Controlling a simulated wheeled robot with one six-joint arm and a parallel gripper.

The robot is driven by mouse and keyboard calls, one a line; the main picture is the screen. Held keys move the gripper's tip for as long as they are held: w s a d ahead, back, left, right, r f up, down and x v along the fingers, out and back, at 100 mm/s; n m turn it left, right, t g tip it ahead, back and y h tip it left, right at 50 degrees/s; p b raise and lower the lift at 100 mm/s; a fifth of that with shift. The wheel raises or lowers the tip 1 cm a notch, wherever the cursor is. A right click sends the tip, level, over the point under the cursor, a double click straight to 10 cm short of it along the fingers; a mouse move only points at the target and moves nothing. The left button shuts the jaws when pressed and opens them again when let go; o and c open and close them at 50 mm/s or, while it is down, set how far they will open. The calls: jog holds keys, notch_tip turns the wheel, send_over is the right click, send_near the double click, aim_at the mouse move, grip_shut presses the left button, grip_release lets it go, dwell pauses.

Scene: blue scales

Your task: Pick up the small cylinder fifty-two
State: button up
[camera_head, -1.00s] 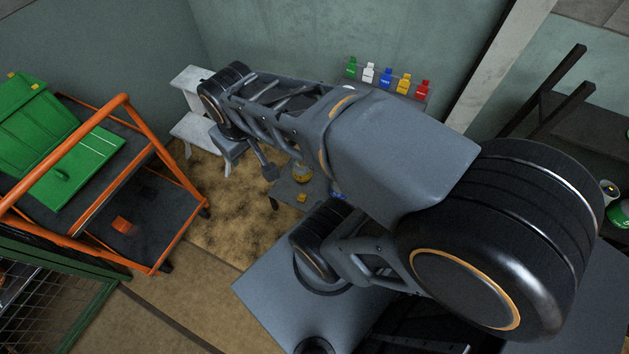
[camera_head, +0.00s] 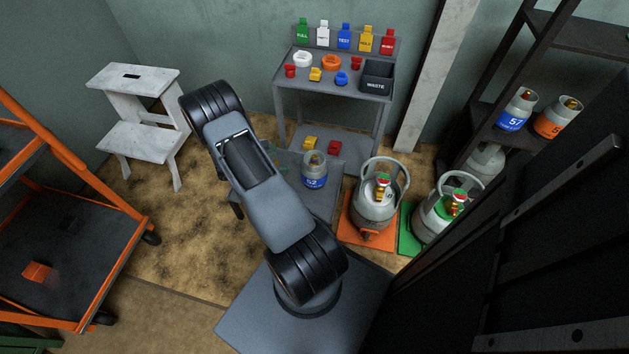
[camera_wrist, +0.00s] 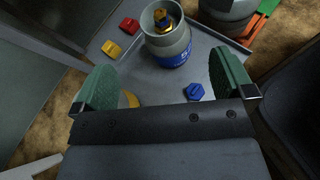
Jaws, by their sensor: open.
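The small cylinder fifty-two (camera_head: 314,172) is grey with a blue band reading "52" and a brass valve on top. It stands upright on a low grey stand beside my arm in the head view. In the wrist view the cylinder (camera_wrist: 168,45) stands upright beyond my gripper, near the top middle. My gripper (camera_wrist: 165,74) is open, its two green-padded fingers spread wide and empty. The cylinder lies ahead of the fingertips, roughly between their lines, and is not touched. In the head view my arm hides most of the gripper.
Two larger grey cylinders (camera_head: 378,198) (camera_head: 446,212) stand right of the stand. A shelf table (camera_head: 340,88) with coloured tags is behind. A white step stool (camera_head: 135,140) is at left.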

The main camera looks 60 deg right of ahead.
jog(key=n+b, duration=0.1)
jog(key=b, duration=0.1)
send_near(311, 160)
jog(key=shift+b+x, duration=1.65)
jog(key=shift+x, duration=2.55)
jog(key=shift+s+d+f, duration=0.2)
jog(key=shift+s+d, duration=0.25)
jog(key=shift+h, duration=0.4)
jog(key=shift+r, duration=0.1)
jog(key=c, duration=1.5)
